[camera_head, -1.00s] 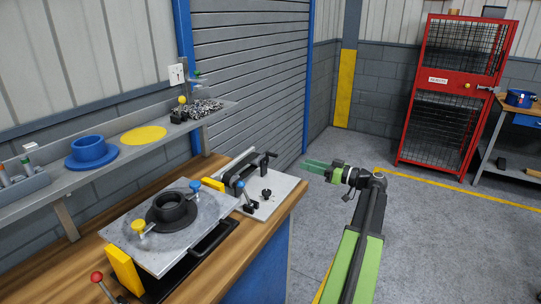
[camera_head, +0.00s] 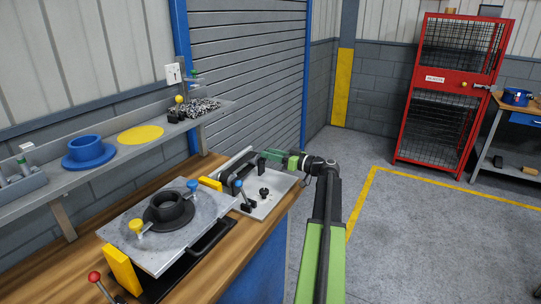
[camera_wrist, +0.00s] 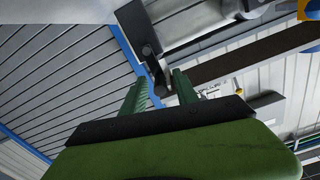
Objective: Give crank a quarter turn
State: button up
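The crank (camera_head: 240,174), a black arm, stands over a light metal plate at the far right end of the wooden bench. My gripper (camera_head: 269,155) reaches in from the right at the crank's far end, its green fingers level with it. In the wrist view, the crank (camera_wrist: 146,40) comes down from the top and its black end lies between my two green fingertips (camera_wrist: 159,84). The fingers stand apart, with a gap visible beside the crank end. Whether either finger touches it is unclear.
A black knob (camera_head: 264,193) and a blue-tipped lever (camera_head: 240,188) stand close by. On the near bench, a grey plate (camera_head: 146,256) bears a black ring (camera_head: 169,214). A shelf (camera_head: 128,155) runs along the wall. The floor (camera_head: 420,245) at right is clear.

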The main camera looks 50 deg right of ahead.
grip_shut()
dwell(0.3)
jog(key=d+m, duration=0.1)
jog(key=m, duration=0.3)
jog(key=d+f+m+b, duration=0.1)
jog(key=m, duration=0.2)
jog(key=shift+w+d+f, duration=0.1)
jog(key=shift+w+d, duration=0.2)
jog(key=shift+w, duration=0.05)
jog(key=m, duration=0.2)
jog(key=d+f+m+b, duration=0.1)
jog(key=m, duration=0.2)
jog(key=shift+w+d+f+m+b, duration=0.15)
jog(key=shift+f+m+b, duration=0.15)
jog(key=shift+b, duration=0.05)
jog(key=shift+w+d+f+m+b, duration=0.1)
jog(key=shift+f+m+b, duration=0.2)
jog(key=shift+m, duration=0.55)
jog(key=shift+s+d+f+m+b, duration=0.1)
jog(key=shift+f+m+b, duration=0.15)
jog(key=shift+m, duration=0.65)
jog(key=shift+w+d+f+m+b, duration=0.1)
jog(key=shift+f+m+b, duration=0.2)
jog(key=shift+m, duration=0.55)
